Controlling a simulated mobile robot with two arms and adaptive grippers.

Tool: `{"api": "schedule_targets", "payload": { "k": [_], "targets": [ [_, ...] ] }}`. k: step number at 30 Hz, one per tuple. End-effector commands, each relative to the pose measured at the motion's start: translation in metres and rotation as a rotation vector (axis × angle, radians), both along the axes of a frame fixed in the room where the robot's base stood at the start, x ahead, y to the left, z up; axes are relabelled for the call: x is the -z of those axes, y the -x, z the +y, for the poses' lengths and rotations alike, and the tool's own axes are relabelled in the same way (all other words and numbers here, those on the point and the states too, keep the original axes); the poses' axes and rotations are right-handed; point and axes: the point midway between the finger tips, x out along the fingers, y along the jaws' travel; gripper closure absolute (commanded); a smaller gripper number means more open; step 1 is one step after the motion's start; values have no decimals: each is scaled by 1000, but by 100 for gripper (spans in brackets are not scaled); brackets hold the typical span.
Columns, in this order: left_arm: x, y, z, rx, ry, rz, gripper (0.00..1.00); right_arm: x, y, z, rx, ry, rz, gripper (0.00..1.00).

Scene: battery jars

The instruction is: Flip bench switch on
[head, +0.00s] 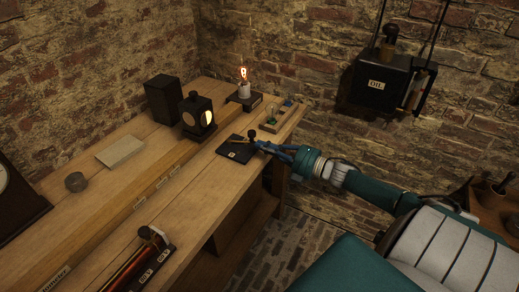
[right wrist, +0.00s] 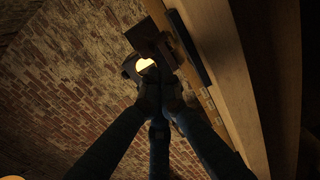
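The bench switch (head: 236,149) is a flat black base with a pale label, near the right edge of the wooden bench. A dark round knob (head: 252,134) stands up at its far right side, and a pale bar lies across the base. My right gripper (head: 262,146) reaches in from the right, with its blue fingertips beside the knob at the base's right edge. I cannot tell whether they touch the knob. In the right wrist view its dark fingers (right wrist: 161,88) converge, tips close together, with nothing clearly held between them. My left gripper is out of view.
A lit bulb (head: 244,76) and a black lantern (head: 198,116) with a glowing lens stand behind the switch. A small tray (head: 271,122) sits to its right. An oil box (head: 380,85) hangs on the wall.

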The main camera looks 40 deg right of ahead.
Motion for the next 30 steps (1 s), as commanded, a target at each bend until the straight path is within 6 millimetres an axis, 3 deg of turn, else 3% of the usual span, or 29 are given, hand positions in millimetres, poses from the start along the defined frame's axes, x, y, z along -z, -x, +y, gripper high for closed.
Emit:
{"api": "schedule_targets", "payload": {
  "k": [1,9,19,30],
  "targets": [
    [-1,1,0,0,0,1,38,-2,-2,2,-2,-2,-2,100],
    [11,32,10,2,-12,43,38,2,37,-39,1,2,3,100],
    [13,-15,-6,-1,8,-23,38,-1,66,-69,-2,-1,1,100],
    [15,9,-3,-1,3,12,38,-2,68,-72,-1,0,-1,100]
  ]
}}
